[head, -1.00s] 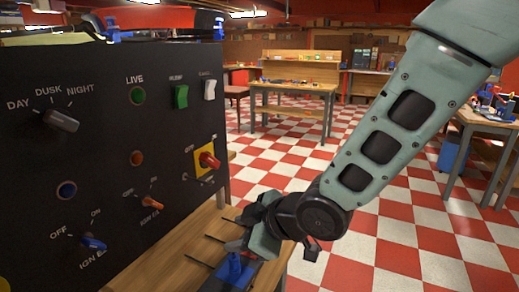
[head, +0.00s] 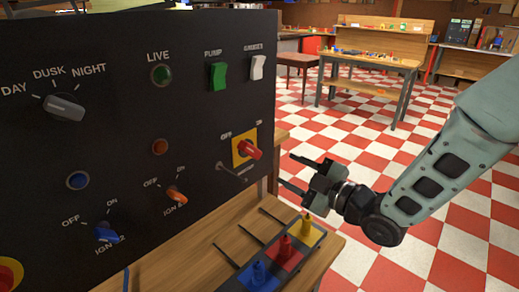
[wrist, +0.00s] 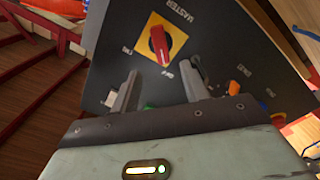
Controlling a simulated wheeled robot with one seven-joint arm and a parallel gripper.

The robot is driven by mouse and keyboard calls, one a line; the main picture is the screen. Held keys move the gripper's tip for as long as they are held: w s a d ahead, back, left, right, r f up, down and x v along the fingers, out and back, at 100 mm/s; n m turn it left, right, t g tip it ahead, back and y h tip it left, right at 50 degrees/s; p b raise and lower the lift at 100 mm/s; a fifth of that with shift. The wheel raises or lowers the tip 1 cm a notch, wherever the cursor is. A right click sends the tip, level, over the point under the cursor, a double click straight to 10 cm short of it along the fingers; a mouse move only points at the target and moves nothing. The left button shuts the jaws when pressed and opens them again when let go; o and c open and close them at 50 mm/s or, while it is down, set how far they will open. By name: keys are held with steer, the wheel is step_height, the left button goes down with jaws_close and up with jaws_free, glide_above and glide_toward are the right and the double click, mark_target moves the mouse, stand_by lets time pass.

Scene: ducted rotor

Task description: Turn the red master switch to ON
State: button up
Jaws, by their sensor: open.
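The red master switch (head: 252,152) is a red knob on a yellow square plate (head: 238,160) at the right side of the black panel (head: 130,210), with OFF and ON printed above it. In the wrist view the red knob (wrist: 160,42) sits on its yellow plate beside the word MASTER, beyond my fingertips. My gripper (head: 292,172) is open and empty, to the right of the switch and slightly lower, with its fingers toward the panel. In the wrist view my gripper (wrist: 160,92) shows its two fingers spread, apart from the knob.
Green (head: 218,76) and white (head: 257,67) rockers are above. Orange (head: 176,195) and blue (head: 106,232) ignition knobs are left. A tray of coloured pieces (head: 283,258) lies on the bench below my gripper.

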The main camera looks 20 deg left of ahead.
mark_target(255, 153)
steer(key=p+x, duration=0.2)
steer(key=x, duration=0.9)
steer(key=shift+a+p, duration=0.2)
steer(key=shift+p, duration=0.15)
steer(key=c, duration=1)
